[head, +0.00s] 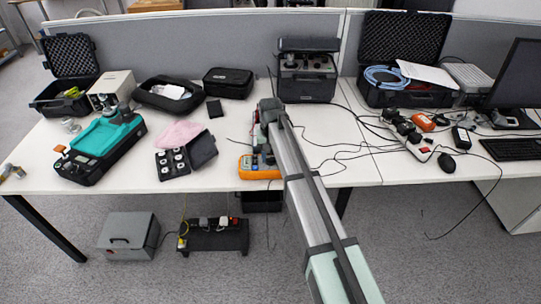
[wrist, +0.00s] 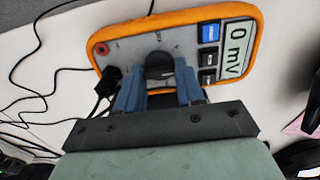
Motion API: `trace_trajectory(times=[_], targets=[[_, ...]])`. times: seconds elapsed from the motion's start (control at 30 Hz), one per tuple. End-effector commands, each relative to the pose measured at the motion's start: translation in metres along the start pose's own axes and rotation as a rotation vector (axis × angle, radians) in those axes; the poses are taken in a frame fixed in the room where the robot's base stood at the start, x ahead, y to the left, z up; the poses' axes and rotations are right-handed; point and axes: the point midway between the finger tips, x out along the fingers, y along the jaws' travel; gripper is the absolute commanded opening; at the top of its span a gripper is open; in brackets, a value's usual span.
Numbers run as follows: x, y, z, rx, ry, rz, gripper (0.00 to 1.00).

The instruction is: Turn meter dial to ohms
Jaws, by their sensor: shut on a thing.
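The orange multimeter (head: 246,172) lies near the front edge of the white table in the head view, partly hidden by my arm. In the wrist view the meter (wrist: 100,22) fills the upper middle, with its display (wrist: 235,47) reading "0 mV". Its round dark dial (wrist: 158,64) sits in the middle of the grey face. My gripper (wrist: 160,90) has its blue fingers on either side of the dial and is shut on it. The gripper hides the lower part of the dial and some of the markings. In the head view the gripper (head: 264,150) is over the meter.
Black leads plug into the meter's side and run across the table. A black case with small weights (head: 173,163) lies left of the meter, by a pink cloth (head: 180,133). A grey instrument (head: 306,88) stands behind. Bare table (head: 225,178) lies just left of the meter.

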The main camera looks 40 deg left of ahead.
Motion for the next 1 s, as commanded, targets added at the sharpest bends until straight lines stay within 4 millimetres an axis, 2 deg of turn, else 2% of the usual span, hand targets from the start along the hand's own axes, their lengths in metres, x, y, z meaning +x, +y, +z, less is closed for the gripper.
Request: trace_trajectory(times=[0.37,1.0], targets=[[-0.0002,0.0001,-0.0001,0.074,0.000,0.000,0.07],[-0.0003,0.0007,0.0001,0.542,0.000,0.000,0.07]])
